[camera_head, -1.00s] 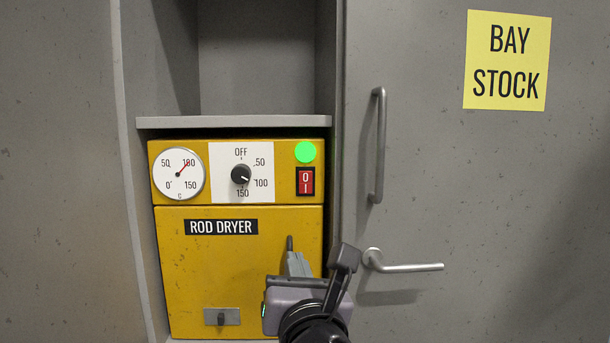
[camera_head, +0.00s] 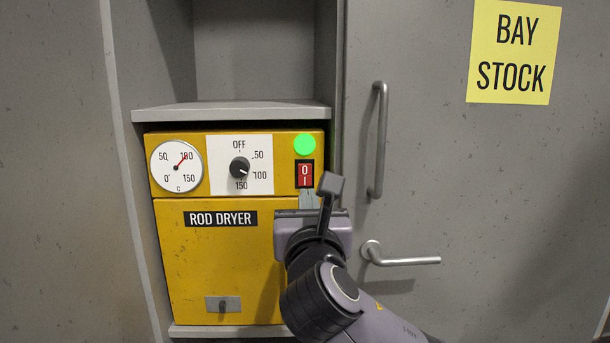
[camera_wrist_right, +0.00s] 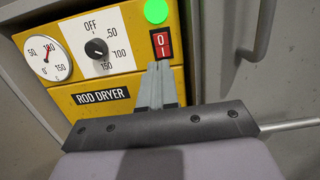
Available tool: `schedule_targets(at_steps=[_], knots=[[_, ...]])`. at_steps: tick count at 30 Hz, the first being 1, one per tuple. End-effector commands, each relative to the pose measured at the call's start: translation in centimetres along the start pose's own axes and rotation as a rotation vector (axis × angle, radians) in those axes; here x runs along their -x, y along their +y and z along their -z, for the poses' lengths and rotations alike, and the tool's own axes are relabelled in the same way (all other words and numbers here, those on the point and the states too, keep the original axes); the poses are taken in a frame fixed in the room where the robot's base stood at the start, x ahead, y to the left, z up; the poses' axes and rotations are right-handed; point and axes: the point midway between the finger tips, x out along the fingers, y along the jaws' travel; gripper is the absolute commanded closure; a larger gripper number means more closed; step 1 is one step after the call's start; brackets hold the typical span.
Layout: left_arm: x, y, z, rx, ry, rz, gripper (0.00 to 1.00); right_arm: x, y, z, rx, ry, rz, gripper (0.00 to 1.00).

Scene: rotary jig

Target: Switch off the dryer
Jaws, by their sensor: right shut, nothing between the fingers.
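The yellow rod dryer (camera_head: 215,270) stands in a grey recess. Its red rocker switch marked O and I (camera_head: 305,174) is at the panel's right, under a lit green lamp (camera_head: 305,145). The black dial (camera_head: 239,167) points near 100, and the gauge (camera_head: 177,166) needle is near 100. My right gripper (camera_head: 308,200) is shut and empty, its fingertips just below the switch. In the right wrist view the shut fingertips (camera_wrist_right: 159,66) are at the switch's lower edge (camera_wrist_right: 161,45); whether they touch it I cannot tell. My left gripper is not in view.
A grey door to the right has a vertical bar handle (camera_head: 379,140) and a lever handle (camera_head: 400,259). A yellow BAY STOCK sign (camera_head: 515,50) is on it. A shelf edge (camera_head: 232,111) juts out above the dryer. A small latch (camera_head: 223,304) is at the dryer's lower front.

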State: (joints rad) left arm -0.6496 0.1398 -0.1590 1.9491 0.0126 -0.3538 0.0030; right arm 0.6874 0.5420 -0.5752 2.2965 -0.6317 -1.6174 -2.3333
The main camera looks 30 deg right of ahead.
Motion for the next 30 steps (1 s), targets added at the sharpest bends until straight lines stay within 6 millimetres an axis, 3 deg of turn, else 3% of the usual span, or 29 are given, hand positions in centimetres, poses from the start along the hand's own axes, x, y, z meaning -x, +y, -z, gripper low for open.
schedule_targets(at_steps=[6, 13, 19, 30], knots=[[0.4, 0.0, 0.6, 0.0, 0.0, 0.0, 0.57, -4.7, -0.1, -0.2, 0.0, 0.0, 0.004, 1.0], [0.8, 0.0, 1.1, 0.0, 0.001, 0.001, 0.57, -8.2, -0.1, -0.1, -0.002, 0.001, 0.002, 1.0], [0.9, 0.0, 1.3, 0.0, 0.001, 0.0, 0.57, -9.5, 0.0, -0.1, -0.002, 0.0, 0.0, 1.0], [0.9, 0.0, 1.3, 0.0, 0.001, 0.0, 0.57, -9.7, 0.0, 0.0, -0.002, 0.0, 0.0, 1.0]])
